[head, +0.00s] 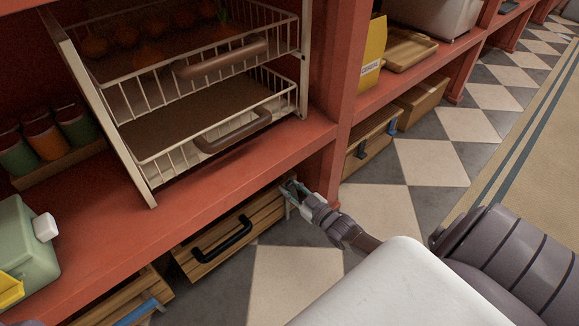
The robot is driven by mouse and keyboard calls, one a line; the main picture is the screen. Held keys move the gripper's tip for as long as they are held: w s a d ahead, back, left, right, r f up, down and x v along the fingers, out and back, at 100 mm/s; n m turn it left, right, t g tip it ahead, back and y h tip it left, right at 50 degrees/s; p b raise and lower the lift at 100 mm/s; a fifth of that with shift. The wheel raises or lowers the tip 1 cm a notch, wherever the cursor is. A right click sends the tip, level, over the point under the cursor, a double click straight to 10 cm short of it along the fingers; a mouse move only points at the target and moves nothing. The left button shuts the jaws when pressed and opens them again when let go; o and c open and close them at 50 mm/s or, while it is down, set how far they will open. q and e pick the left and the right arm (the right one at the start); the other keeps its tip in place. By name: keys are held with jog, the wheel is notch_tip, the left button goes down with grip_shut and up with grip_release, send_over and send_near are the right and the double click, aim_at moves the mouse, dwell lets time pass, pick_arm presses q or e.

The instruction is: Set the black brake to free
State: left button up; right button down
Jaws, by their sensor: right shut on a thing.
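A wooden slatted crate (258,230) with a black bar handle (222,247) sits on the floor under the red shelf. My right gripper (290,190) is at the upper right corner of this crate, just under the shelf edge. Its fingers are shut on a small part there, which I take to be the black brake. The fingers and the shelf's shadow mostly hide this part, so its setting cannot be told. My left gripper is not in view.
The red shelf (235,152) overhangs the crate, and a red post (334,172) stands right of my gripper. A white wire rack (150,183) stands on the shelf. Another wooden crate (366,150) with blue fittings is farther right. The checkered floor is clear.

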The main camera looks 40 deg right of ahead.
jog(key=c, duration=0.9)
grip_release()
jog(key=s, duration=0.8)
jog(key=s+d, duration=0.1)
jog(key=s, duration=0.3)
